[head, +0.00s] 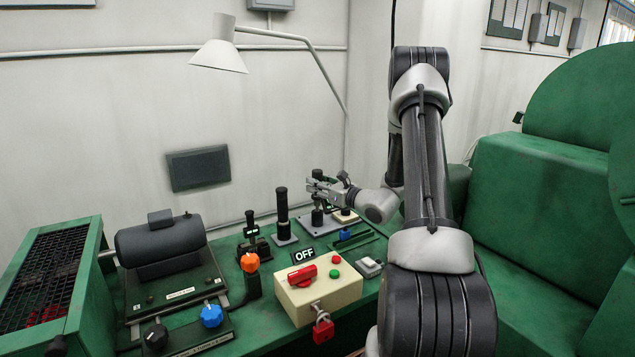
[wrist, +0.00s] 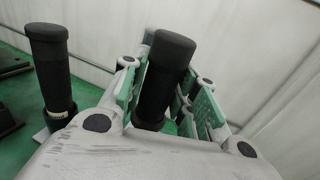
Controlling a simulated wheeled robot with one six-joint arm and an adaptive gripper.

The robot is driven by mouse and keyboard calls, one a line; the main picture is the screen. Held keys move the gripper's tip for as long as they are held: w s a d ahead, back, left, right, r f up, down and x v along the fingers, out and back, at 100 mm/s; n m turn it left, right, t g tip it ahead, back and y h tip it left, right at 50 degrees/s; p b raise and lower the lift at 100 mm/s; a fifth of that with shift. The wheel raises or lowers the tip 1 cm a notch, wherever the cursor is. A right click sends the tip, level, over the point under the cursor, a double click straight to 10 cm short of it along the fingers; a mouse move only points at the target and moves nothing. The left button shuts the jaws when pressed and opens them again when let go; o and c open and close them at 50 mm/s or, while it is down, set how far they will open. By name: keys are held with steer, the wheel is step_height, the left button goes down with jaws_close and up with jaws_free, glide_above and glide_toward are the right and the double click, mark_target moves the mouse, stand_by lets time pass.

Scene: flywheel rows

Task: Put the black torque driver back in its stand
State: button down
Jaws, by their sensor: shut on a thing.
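My gripper (head: 320,188) is shut on a black cylindrical handle, which I take to be the torque driver (wrist: 165,75). It stands roughly upright between the green-padded fingers in the wrist view. In the head view only its dark top (head: 317,173) shows above the fingers. Below the gripper is a black stand (head: 317,218) on a grey plate (head: 318,229). The fingers hide the join, so I cannot tell whether the driver is seated in it or just above.
A similar black handle (head: 282,205) stands upright just left of my gripper; it also shows in the wrist view (wrist: 48,60). Nearer are a cream switch box (head: 318,292) with a red padlock (head: 323,327), an orange knob (head: 250,262) and an OFF sign (head: 304,254). A lamp (head: 219,55) hangs behind.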

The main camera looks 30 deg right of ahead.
steer(key=shift+f, duration=1.15)
steer(key=c, duration=1)
jaws_free()
steer(key=shift+s, duration=0.1)
steer(key=v, duration=1.2)
